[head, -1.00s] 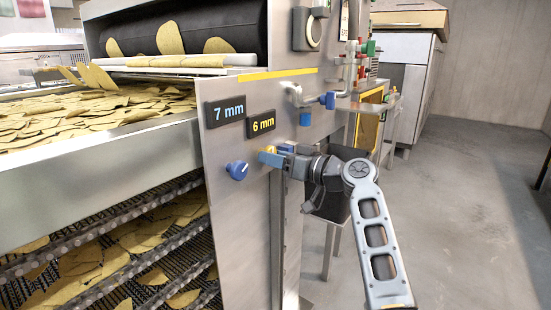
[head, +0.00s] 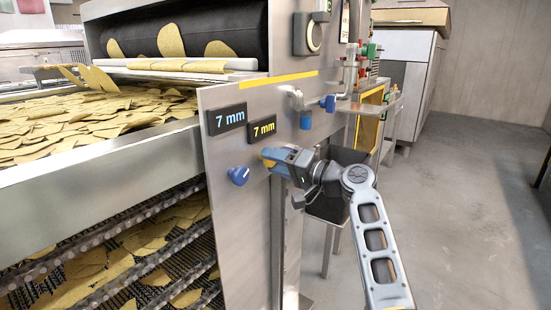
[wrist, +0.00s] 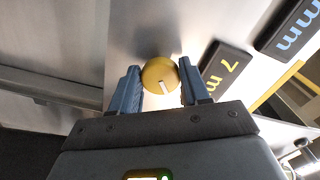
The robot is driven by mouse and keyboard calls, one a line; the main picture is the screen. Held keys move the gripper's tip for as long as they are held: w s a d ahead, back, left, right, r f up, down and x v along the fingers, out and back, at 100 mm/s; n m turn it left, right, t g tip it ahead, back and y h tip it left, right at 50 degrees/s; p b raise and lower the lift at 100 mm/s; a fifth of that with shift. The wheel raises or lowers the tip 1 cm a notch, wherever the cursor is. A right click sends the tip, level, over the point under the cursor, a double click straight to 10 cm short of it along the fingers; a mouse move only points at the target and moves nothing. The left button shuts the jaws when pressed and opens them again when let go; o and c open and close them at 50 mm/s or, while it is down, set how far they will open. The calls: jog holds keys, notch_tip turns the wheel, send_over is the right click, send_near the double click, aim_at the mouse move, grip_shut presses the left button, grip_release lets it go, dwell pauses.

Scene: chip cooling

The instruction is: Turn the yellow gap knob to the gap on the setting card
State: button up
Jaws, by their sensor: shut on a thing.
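The yellow gap knob (wrist: 158,76) sits on the steel side panel, with a white pointer mark on its face. In the head view only a sliver of the knob (head: 266,162) shows past my gripper (head: 276,157). In the wrist view my gripper (wrist: 160,84) has its two blue fingers on either side of the knob, shut on it. The display with yellow digits (head: 262,129) above the knob reads 7 mm. The display with blue digits (head: 227,118) beside it reads 7 mm.
A blue knob (head: 238,175) is on the panel just left of the yellow one. Blue-handled valves (head: 328,102) and pipes stick out at the upper right. The conveyor with chips (head: 90,130) lies left. The floor (head: 450,200) at right is clear.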

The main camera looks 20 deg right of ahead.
jog(key=shift+m+p, duration=0.35)
jog(key=shift+m, duration=0.55)
jog(key=shift+d, duration=0.1)
jog(key=o, duration=1.1)
jog(key=shift+c, duration=0.2)
jog(key=b+v, duration=0.1)
jog(key=v, duration=0.6)
jog(key=shift+s+d, duration=0.2)
jog(key=shift+s, duration=0.1)
